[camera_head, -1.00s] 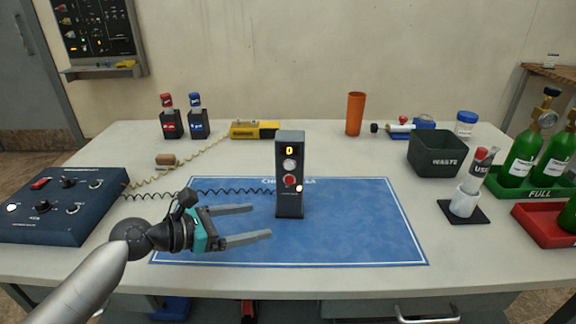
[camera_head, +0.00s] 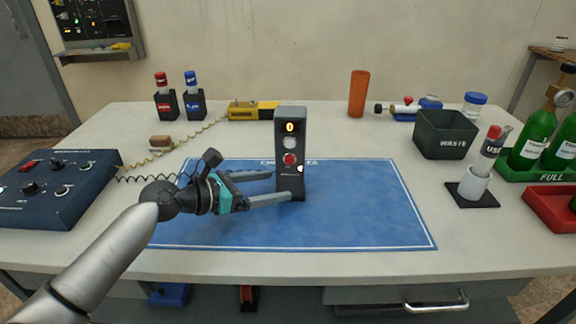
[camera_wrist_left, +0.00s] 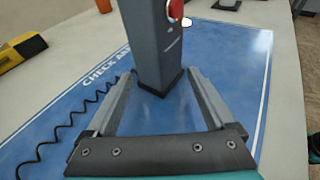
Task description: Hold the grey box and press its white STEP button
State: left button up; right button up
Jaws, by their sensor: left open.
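The grey box (camera_head: 291,184) stands upright on the blue mat. Its front has a display reading 0, a white round button (camera_head: 290,143), a red button (camera_head: 289,159) and a small bright light low on the right. I cannot read which control is labelled STEP. My left gripper (camera_head: 283,186) is open at the box's lower part. One finger is in front of the box and the other reaches behind its left side. In the left wrist view the box (camera_wrist_left: 153,50) stands between the two spread fingers, with a gap visible beside it. My right gripper is not in view.
The blue mat (camera_head: 370,220) is otherwise clear. A dark blue control panel (camera_head: 55,190) stands at left with a coiled cable. A black waste bin (camera_head: 445,135), a white holder on a black base (camera_head: 473,188) and green bottles (camera_head: 530,148) stand at right.

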aim_at(280, 184)
pick_arm(q)
jog(key=x, duration=0.3)
jog(key=shift+r, duration=0.1)
jog(key=shift+x, duration=0.85)
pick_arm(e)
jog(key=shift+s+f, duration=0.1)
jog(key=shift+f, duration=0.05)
pick_arm(q)
jog(key=c, duration=0.9)
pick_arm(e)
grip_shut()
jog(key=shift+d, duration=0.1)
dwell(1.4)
